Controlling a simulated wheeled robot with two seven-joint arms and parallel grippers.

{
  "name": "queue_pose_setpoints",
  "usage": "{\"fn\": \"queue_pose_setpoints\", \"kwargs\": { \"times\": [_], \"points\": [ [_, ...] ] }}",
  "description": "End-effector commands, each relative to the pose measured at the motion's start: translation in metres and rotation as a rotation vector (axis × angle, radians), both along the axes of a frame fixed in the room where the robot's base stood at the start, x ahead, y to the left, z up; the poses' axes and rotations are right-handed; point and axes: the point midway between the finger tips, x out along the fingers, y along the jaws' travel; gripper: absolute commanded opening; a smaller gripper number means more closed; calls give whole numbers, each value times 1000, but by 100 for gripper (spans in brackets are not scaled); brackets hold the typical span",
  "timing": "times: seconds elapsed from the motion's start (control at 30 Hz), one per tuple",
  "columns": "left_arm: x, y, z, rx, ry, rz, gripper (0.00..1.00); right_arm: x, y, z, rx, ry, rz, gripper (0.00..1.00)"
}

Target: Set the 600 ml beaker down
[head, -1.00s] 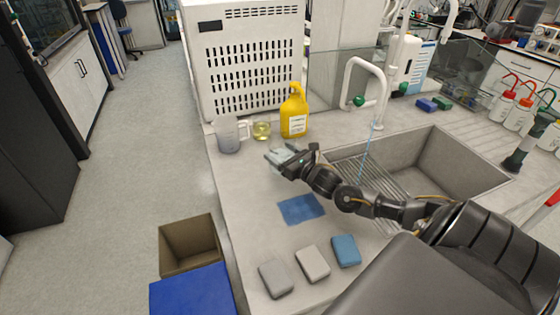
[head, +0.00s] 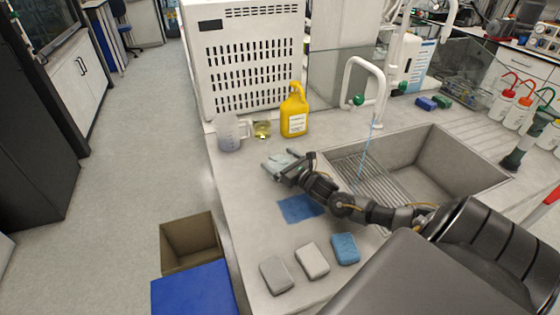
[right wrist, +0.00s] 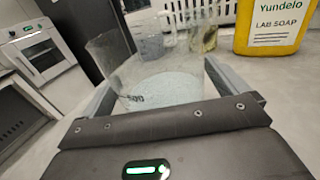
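The 600 ml beaker (right wrist: 160,75) is clear glass with a "600" mark. In the right wrist view it stands between the two fingers of my right gripper (right wrist: 162,88), which appear closed against its sides. In the head view my right gripper (head: 279,168) is low over the counter, behind the blue mat, with the faint glass at its fingers. I cannot tell whether the beaker's base touches the counter. My left gripper is not in view.
A plastic jug (head: 229,133), a small beaker of yellowish liquid (head: 262,130) and a yellow soap bottle (head: 294,113) stand behind. A blue mat (head: 300,208) and three sponges, including a blue one (head: 345,248), lie in front. The sink (head: 440,165) is at right.

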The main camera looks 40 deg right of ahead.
Motion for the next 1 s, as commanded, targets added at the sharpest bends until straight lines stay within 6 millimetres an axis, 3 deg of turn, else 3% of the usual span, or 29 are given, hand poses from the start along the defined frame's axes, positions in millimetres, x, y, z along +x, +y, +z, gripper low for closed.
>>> {"fn": "queue_pose_setpoints", "kwargs": {
  "times": [0.27, 0.37, 0.7, 1.0],
  "points": [
    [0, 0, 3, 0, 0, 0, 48, -1, 0, 3, 0, 1, 0, 98],
    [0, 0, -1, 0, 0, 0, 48, -14, -1, 0, -2, 3, 2, 98],
    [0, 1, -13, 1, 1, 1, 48, -83, -4, -1, -1, 5, 2, 98],
    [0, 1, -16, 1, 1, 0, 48, -116, -6, 2, 0, 1, 1, 98]
  ]
}}
